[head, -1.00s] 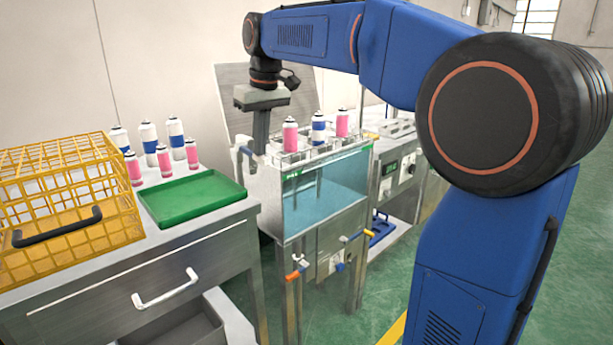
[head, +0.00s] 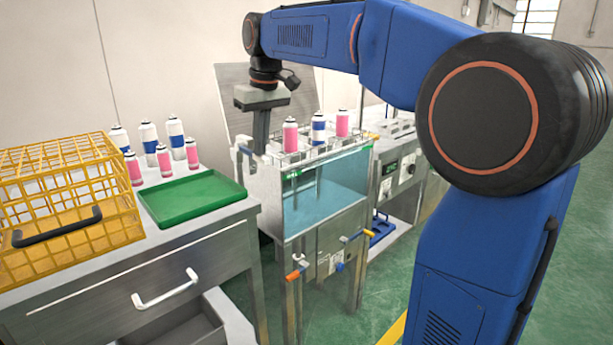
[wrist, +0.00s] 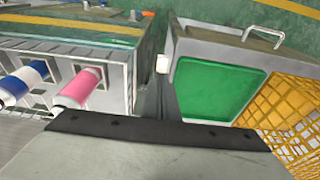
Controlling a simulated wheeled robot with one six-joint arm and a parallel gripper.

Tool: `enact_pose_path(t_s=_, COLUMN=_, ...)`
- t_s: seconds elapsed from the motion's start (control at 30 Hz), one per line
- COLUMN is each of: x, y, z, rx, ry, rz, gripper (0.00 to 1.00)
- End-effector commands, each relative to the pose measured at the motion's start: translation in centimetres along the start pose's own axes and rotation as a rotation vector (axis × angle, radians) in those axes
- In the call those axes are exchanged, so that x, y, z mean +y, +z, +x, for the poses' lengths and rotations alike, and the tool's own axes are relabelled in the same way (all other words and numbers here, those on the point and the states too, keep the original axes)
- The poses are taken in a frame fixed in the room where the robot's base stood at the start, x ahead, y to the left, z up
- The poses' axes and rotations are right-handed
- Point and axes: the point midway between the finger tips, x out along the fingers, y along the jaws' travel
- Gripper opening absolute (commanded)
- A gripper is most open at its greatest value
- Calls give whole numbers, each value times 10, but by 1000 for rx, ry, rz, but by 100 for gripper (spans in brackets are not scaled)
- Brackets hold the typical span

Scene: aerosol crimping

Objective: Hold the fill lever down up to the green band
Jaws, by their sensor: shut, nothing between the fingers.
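The water tank (head: 325,205) stands right of the bench, with pale blue water behind its clear front. A small green mark (head: 293,173), likely the green band, shows near the top left of the front. My gripper (head: 260,150) points down at the tank's left rear corner. Its fingers are shut with nothing between them. A small pale handle end (head: 243,148), likely the fill lever, is just left of the fingertips. A white block also shows close beside the fingers in the wrist view (wrist: 163,63). I cannot tell whether the fingers touch it.
Pink and blue-white cans (head: 318,128) stand in a rack over the tank. The bench holds a green tray (head: 192,198), a yellow wire crate (head: 70,205) and several cans. An orange-handled valve (head: 292,275) sits low on the tank front. A machine (head: 398,165) stands to the right.

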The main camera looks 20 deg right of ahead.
Motion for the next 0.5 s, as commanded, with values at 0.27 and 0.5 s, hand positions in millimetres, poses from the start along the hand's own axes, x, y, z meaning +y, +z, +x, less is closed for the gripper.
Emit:
enact_pose_path(t_s=0.27, x=0, y=-6, z=-28, rx=1, ry=0, rz=0, gripper=0)
enact_pose_path(t_s=0.5, x=0, y=-14, z=-66, rx=2, ry=1, rz=0, gripper=0)
